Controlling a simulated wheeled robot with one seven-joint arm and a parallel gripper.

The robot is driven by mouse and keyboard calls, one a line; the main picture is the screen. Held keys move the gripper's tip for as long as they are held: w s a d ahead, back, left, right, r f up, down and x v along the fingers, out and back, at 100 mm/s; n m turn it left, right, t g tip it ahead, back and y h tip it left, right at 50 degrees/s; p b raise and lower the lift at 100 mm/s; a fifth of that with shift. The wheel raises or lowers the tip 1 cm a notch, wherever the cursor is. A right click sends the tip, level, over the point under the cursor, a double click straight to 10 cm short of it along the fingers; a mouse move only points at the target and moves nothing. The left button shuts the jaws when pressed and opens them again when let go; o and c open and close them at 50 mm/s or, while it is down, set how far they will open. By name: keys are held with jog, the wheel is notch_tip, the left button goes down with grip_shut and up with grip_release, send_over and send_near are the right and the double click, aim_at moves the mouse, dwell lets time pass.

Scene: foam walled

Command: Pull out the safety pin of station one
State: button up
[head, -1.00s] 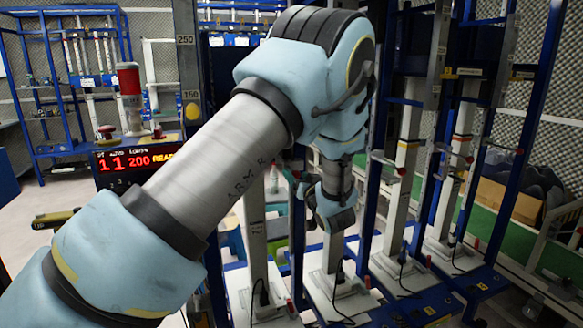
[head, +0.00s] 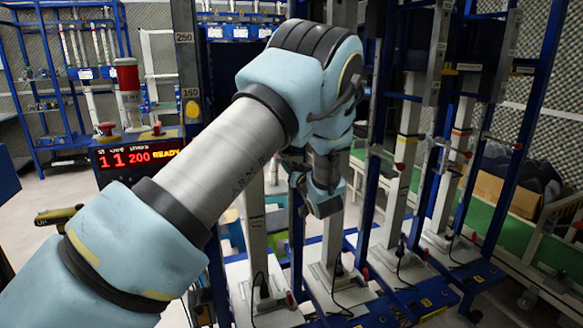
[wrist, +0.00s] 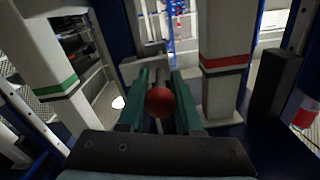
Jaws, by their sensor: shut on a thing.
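In the wrist view the safety pin shows as a round red knob (wrist: 160,101) between two green fingers. My gripper (wrist: 159,98) is shut on it. A thin grey part runs behind the knob toward a grey bracket (wrist: 150,56); I cannot tell whether the pin still sits in it. A white post with a red and a black band (wrist: 226,62) stands to the right, and one with a green band (wrist: 60,86) to the left. In the head view my gripper (head: 324,207) is low among the posts, and the pin is hidden there.

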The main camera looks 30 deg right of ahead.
grip_shut()
dwell(0.9)
